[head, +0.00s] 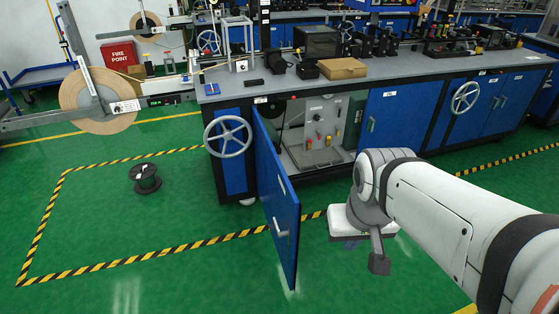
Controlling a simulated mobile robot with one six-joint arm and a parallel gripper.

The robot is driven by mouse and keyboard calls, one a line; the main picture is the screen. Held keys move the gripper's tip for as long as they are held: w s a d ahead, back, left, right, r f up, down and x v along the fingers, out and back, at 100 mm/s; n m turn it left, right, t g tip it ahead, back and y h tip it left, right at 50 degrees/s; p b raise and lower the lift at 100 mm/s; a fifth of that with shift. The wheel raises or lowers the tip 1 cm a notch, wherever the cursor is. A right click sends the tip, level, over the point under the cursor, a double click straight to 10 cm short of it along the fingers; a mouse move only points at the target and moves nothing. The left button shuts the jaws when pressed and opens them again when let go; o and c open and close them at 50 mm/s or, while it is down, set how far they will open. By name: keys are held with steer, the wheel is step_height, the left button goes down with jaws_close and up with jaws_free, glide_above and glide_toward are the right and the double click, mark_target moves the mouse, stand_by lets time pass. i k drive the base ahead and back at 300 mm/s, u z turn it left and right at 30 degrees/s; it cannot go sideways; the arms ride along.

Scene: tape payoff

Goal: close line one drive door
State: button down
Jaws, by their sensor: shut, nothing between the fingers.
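The drive door (277,200) is a blue panel standing wide open, swung out from the front of the long machine cabinet. Its handle (281,228) is on the face towards the left. Behind it the drive compartment (318,128) is exposed, with a grey panel, coloured knobs and a shelf. My gripper (379,264) hangs at the end of my white arm, right of the door and apart from it, in front of the cabinet. It looks shut and empty, though its fingertips are small and partly hidden by the arm's end.
A handwheel (228,136) sticks out left of the opening. A black spool (145,178) lies on the green floor inside striped tape (150,256). A large tape reel (98,100) stands at upper left. Another closed blue door (386,115) is right of the compartment.

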mark_target(278, 200)
steer(key=u, duration=0.05)
steer(key=i, duration=1)
steer(key=z, duration=0.05)
